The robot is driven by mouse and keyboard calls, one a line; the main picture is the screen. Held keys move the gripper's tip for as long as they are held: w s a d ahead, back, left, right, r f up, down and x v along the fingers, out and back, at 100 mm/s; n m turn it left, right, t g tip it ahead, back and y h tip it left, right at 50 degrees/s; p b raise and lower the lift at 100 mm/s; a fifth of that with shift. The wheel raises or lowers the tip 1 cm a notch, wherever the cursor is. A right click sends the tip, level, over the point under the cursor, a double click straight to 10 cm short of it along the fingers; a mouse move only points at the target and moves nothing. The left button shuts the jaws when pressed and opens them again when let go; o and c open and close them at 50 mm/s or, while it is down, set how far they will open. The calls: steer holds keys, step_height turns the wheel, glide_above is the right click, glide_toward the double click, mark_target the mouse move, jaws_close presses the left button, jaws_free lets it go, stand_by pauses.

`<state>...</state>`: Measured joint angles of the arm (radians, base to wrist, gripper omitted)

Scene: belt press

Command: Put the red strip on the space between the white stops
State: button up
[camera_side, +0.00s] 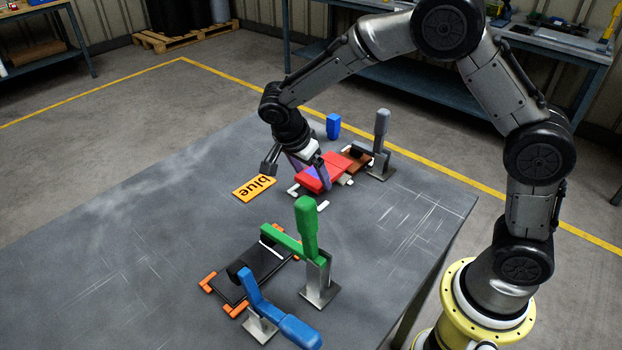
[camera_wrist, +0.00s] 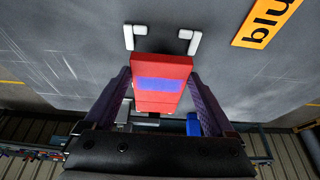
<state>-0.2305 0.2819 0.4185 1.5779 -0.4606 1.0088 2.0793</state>
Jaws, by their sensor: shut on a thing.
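The red strip (camera_side: 334,164) is a flat red piece with a blue-violet patch on top; it also shows in the wrist view (camera_wrist: 162,64). My gripper (camera_side: 297,172) is shut on it, with a dark purple finger along each side in the wrist view (camera_wrist: 161,96). The white stops show beyond the strip's far end in the wrist view, a left one (camera_wrist: 128,37) and a right one (camera_wrist: 191,40). In the side view, a white stop (camera_side: 323,206) lies just in front of the strip. Whether the strip touches the table is unclear.
A grey-handled clamp (camera_side: 381,140) stands beside a brown piece (camera_side: 357,156) at the strip's far end. A blue block (camera_side: 333,126) is behind. An orange "blue" sign (camera_side: 254,188) lies left. Green (camera_side: 307,225) and blue (camera_side: 290,325) clamps flank a black plate with orange stops (camera_side: 207,283) in front.

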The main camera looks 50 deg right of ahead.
mark_target(309, 170)
steer(key=shift+r, duration=0.4)
steer(key=shift+s+d+r, duration=0.1)
steer(key=shift+d+r, duration=0.9)
steer(key=shift+d, duration=0.15)
steer(key=shift+d+r+n+t, duration=0.1)
steer(key=shift+r+n+t, duration=0.15)
steer(key=shift+n, duration=0.45)
steer(key=n, duration=0.1)
steer(key=w+n+t, duration=0.1)
steer(key=n, duration=0.1)
steer(key=shift+d+r, duration=0.1)
steer(key=shift+r, duration=0.25)
steer(key=n, duration=0.1)
steer(key=n+t, duration=0.1)
steer(key=n+y, duration=0.1)
steer(key=shift+w+r+n+t, duration=0.25)
steer(key=shift+w+n, duration=0.05)
steer(key=shift+w, duration=0.05)
steer(key=n, duration=0.2)
steer(key=y, duration=0.1)
steer(key=shift+w+a+r+n+t, duration=0.2)
steer(key=shift+w+a+n+t, duration=0.1)
steer(key=shift+w+n+t, duration=0.1)
steer(key=n, duration=0.2)
steer(key=w+n+y, duration=0.1)
steer(key=shift+a+n+t, duration=0.3)
steer(key=shift+a+n, duration=0.1)
